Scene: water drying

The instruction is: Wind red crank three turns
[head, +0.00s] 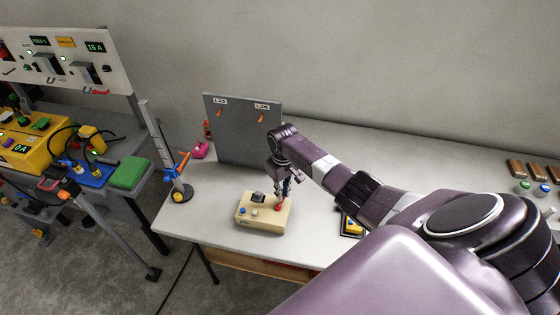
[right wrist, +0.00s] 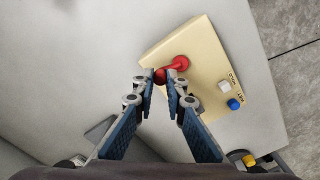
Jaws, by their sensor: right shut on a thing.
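The beige box (head: 263,222) sits near the front edge of the grey table, with a white and a blue button on its top. The red crank (right wrist: 178,64) is on top of the box, near one end. It also shows in the head view (head: 279,207), partly covered by the gripper. My right gripper (head: 283,198) points down at the crank. In the right wrist view the fingertips (right wrist: 161,76) are closed around the knob end of the crank, which they partly hide. My left gripper is not in view.
A grey upright panel (head: 243,130) with orange hooks stands behind the box. A stand with a blue clamp (head: 178,182) is to the left. A yellow and black device (head: 352,226) lies to the right, partly behind my arm. Brown blocks (head: 535,171) lie far right.

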